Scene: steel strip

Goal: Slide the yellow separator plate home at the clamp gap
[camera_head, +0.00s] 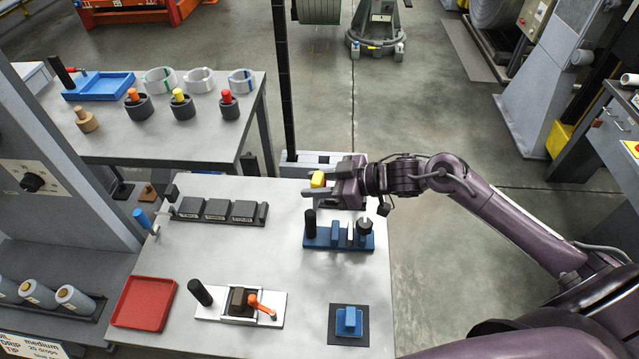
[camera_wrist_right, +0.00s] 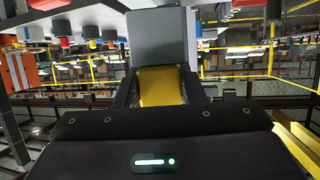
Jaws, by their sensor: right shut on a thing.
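My right gripper (camera_head: 322,184) is shut on a yellow piece (camera_head: 318,179), held in the air beyond the blue fixture near the table's far right edge. In the right wrist view the yellow piece (camera_wrist_right: 161,86) sits between the fingers, with a flat grey plate (camera_wrist_right: 158,36) past it. I cannot tell whether the two are one part. The blue fixture (camera_head: 320,241) carries a black upright handle, upright blue and white pieces and a round grey part. I cannot make out clearly which opening is the clamp gap. My left gripper is not in view.
A dark three-section rack (camera_head: 217,211) stands left of the fixture. A white-based fixture with an orange lever (camera_head: 261,305), a red tray (camera_head: 144,304) and a blue block (camera_head: 349,321) on a dark pad lie nearer. The table's middle is clear. A dark post (camera_head: 283,90) rises behind.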

